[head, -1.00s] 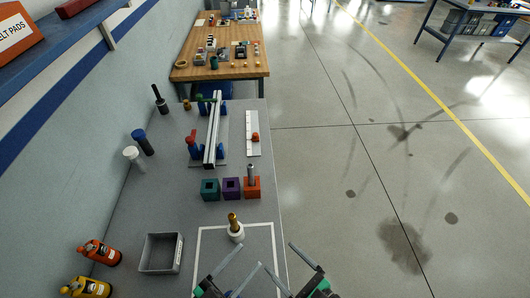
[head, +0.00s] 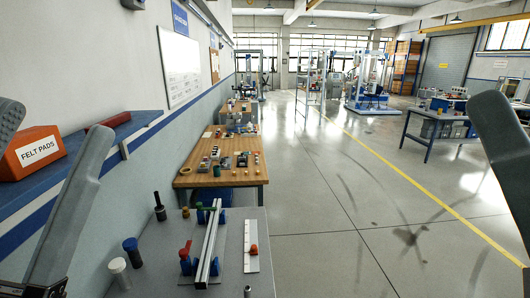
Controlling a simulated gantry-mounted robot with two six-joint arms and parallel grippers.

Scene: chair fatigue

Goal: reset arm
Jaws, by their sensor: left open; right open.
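My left gripper (head: 58,118) is raised close in front of the camera at the left edge. Its two grey fingers stand wide apart with nothing between them. My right gripper (head: 495,110) is raised at the right edge. One grey finger shows and the rest is cut off by the frame. Both are well above the grey bench (head: 160,255). On the bench a long metal rail (head: 209,240) stands in a fixture with red, blue and green parts. Neither gripper touches it.
A white plate with a red knob (head: 252,250) lies right of the rail. Dark, blue and white-topped posts (head: 131,252) stand left. A blue shelf (head: 80,150) with an orange FELT PADS box (head: 34,152) runs along the left wall.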

